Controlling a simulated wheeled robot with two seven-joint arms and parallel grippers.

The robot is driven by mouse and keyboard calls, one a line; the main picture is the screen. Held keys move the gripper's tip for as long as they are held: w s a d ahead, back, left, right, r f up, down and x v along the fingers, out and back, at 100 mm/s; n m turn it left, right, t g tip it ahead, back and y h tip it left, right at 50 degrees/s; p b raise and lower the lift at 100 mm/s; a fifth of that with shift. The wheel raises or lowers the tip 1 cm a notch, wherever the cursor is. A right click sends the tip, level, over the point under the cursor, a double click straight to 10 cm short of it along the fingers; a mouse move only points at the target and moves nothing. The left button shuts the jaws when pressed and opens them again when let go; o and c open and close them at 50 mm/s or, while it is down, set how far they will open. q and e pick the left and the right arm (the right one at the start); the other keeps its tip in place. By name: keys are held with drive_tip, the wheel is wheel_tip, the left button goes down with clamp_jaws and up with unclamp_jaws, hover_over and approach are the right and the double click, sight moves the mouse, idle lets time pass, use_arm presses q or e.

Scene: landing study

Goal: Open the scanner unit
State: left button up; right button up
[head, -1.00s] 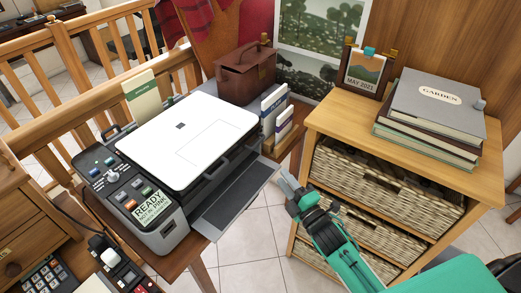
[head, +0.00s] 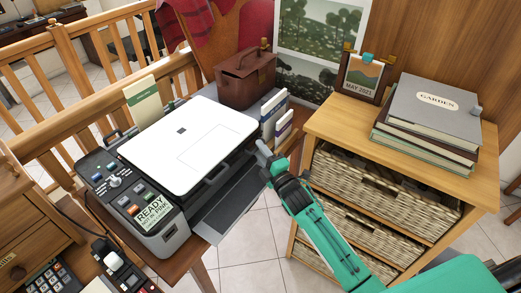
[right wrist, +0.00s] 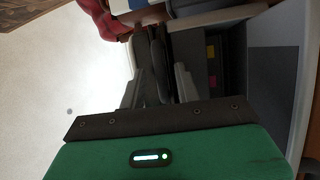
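The scanner unit (head: 180,150) is the flat white top of a grey printer at left centre in the head view. It lies level and closed. Its white surface fills the left of the right wrist view (right wrist: 60,70). My right gripper (head: 263,150) is just off the printer's right side, near the scanner's front right edge and apart from it. In the right wrist view its grey fingers (right wrist: 158,88) look spread, with dark printer parts beyond them and nothing clearly held. My left gripper is out of view.
The printer's dark output tray (head: 232,203) juts out just below my right gripper. A control panel (head: 125,190) is on the printer's left. A wooden cabinet (head: 330,122) with wicker drawers stands at right, bearing books (head: 430,115). A brown box (head: 245,80) is behind.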

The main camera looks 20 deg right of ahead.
drive_tip(key=shift+w+a, duration=0.1)
drive_tip(key=shift+w, duration=0.15)
clamp_jaws()
drive_tip(key=shift+r, duration=0.1)
